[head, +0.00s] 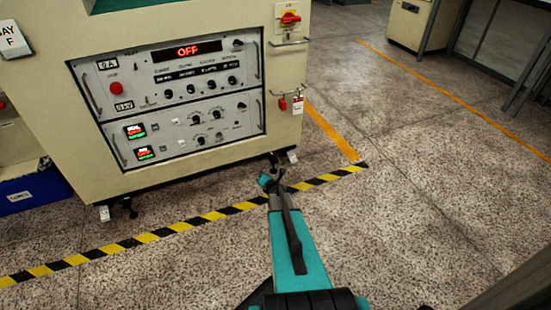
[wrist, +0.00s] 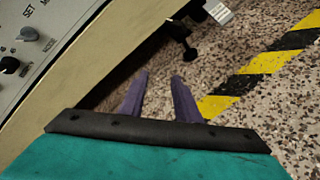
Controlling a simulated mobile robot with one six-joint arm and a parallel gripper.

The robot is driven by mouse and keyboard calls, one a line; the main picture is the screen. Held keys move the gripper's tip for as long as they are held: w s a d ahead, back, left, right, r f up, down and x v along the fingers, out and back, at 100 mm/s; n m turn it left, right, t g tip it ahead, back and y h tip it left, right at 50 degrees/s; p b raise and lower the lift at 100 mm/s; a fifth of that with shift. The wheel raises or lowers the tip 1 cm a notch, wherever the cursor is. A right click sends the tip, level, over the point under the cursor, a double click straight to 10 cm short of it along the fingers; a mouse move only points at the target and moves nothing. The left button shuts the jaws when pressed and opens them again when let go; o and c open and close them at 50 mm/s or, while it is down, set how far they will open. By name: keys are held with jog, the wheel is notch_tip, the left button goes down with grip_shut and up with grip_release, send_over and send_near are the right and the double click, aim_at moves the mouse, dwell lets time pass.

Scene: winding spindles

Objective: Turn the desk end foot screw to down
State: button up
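A black foot screw (head: 274,160) with a white tag (head: 291,157) is under the right front corner of the cream cabinet (head: 205,165). In the wrist view this black foot screw (wrist: 184,38) is beyond my fingertips, with its white tag (wrist: 218,10) to its upper right. My gripper (wrist: 160,76) has two purple fingers, apart with nothing between them, pointing toward the screw without touching it. Another black foot screw (head: 131,206) with a white tag (head: 104,213) is under the cabinet's left corner. The tag writing is too small to read.
Yellow-black floor tape (head: 180,228) runs in front of the cabinet, and an orange line (head: 330,132) meets it at the right. A blue bin (head: 35,190) is at far left. Floor at right is clear up to a grey bench (head: 530,75). The cabinet's lower edge overhangs the screw.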

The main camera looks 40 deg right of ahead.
aim_at(274, 156)
jog(key=s+d+r+n+t+y, duration=0.1)
jog(key=s+d+n, duration=0.1)
jog(key=d+n, duration=0.4)
jog(key=s+d+r+n+t+y, duration=0.2)
jog(key=d+n, duration=0.4)
jog(key=shift+n+b, duration=0.3)
jog(key=shift+b, duration=0.15)
jog(key=shift+d, duration=0.1)
jog(key=shift+a+b+x, duration=0.2)
jog(key=shift+b+x, duration=1.9)
jog(key=shift+x, duration=4.7)
jog(key=shift+f, duration=0.1)
grip_shut()
jog(key=shift+s+d, duration=0.1)
jog(key=shift+d, duration=0.05)
